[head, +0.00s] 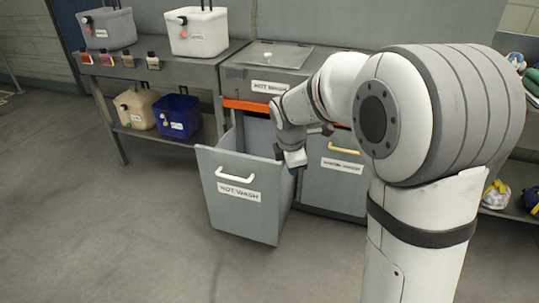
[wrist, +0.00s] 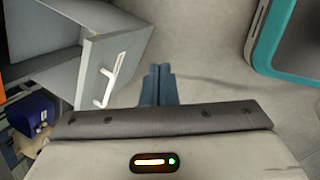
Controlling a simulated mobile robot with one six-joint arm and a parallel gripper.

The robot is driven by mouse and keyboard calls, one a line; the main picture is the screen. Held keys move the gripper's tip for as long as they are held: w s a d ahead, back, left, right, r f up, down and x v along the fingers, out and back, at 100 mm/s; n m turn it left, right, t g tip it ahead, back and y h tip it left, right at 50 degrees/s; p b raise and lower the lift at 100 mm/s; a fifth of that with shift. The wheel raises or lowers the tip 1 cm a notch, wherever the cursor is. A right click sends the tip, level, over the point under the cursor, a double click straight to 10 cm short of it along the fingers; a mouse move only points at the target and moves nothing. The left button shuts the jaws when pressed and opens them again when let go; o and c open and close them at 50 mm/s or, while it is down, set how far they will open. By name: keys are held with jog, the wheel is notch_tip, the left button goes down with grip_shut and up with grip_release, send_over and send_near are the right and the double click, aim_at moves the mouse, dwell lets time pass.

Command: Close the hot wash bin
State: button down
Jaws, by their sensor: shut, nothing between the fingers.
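The hot wash bin (head: 235,215) is a grey pull-out bin with a white handle (head: 237,184) and a "HOT WASH" label on its front. It is pulled well out of the cabinet and tilted forward, its open top showing. My gripper (head: 292,168) is at the bin's right front edge in the head view; whether it touches the bin I cannot tell. In the wrist view, the shut, empty fingers (wrist: 158,72) point at the floor beside the bin front (wrist: 115,50), with the white handle (wrist: 110,80) to their left.
A second grey bin with a yellow handle (head: 343,150) sits shut to the right. The counter (head: 160,70) holds white and grey tubs (head: 197,32); a beige tub and a blue tub (head: 178,116) stand on the lower shelf. The floor (head: 90,230) in front is clear.

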aim_at(269, 169)
jog(key=w+a+f+n+t+b, duration=0.1)
jog(key=w+a+f+n, duration=0.75)
jog(key=w+n, duration=0.35)
jog(key=w+f+b, duration=0.1)
jog(key=w+f, duration=0.1)
jog(key=f, duration=0.1)
jog(key=w+d+f+b, duration=0.1)
jog(key=w+f, duration=0.1)
jog(key=f, duration=0.1)
jog(key=w+d+f+b, duration=0.1)
jog(key=w+f+b, duration=0.1)
jog(key=f, duration=0.1)
jog(key=shift+w+d+r, duration=0.1)
jog(key=shift+w+d, duration=0.1)
jog(key=shift+w, duration=0.35)
